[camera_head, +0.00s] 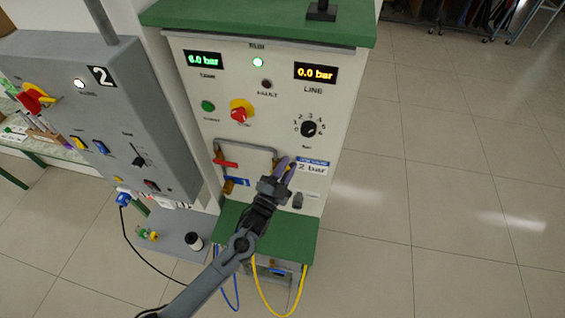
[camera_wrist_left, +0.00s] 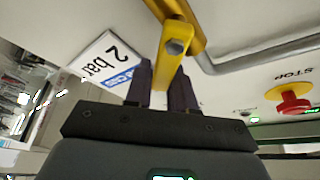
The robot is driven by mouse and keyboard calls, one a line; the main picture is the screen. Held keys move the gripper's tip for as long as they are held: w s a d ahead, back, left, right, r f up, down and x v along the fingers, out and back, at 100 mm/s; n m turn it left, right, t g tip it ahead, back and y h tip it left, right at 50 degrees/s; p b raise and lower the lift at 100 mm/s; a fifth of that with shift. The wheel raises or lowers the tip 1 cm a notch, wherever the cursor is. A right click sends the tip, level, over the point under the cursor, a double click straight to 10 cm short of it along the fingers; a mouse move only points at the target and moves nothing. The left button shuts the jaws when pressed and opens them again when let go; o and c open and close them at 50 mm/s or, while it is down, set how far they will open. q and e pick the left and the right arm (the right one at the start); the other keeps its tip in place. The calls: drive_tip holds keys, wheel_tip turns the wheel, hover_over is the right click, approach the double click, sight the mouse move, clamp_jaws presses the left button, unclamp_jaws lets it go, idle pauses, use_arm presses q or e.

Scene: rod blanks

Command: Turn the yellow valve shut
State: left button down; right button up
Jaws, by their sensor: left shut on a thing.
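The yellow valve lever (camera_wrist_left: 176,32) fills the top middle of the left wrist view, with a grey bolt head on it. Its lower end lies between the two dark fingers of my left gripper (camera_wrist_left: 163,84), which is shut on it. In the head view my left gripper (camera_head: 284,170) reaches the lower panel face, right of the grey pipe loop, and hides most of the yellow lever. A "2 bar" label (camera_head: 312,167) is just right of the gripper; it also shows in the left wrist view (camera_wrist_left: 108,62). My right gripper is not in view.
A red-handled valve (camera_head: 225,163) sits on the pipe's left side. Above are a red stop button (camera_head: 239,114), a selector knob (camera_head: 309,129), and displays reading 6.0 bar (camera_head: 203,60) and 0.0 bar (camera_head: 315,73). A grey cabinet (camera_head: 100,110) stands left; the floor at right is clear.

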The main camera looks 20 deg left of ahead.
sight(298, 168)
use_arm(q)
drive_tip(key=f+m+g, duration=0.1)
drive_tip(key=m, duration=0.1)
drive_tip(key=d+f+m+g+h+p, duration=0.1)
drive_tip(key=m, duration=0.2)
drive_tip(key=f+m+g+p, duration=0.1)
drive_tip(key=m, duration=0.2)
drive_tip(key=shift+d+f, duration=0.1)
drive_tip(key=shift+d, duration=0.15)
drive_tip(key=shift+f+m+p, duration=0.3)
drive_tip(key=shift+m+p, duration=0.15)
drive_tip(key=shift+m, duration=0.35)
drive_tip(key=shift+f, duration=0.1)
drive_tip(key=c, duration=1)
unclamp_jaws()
drive_tip(key=shift+c, duration=0.2)
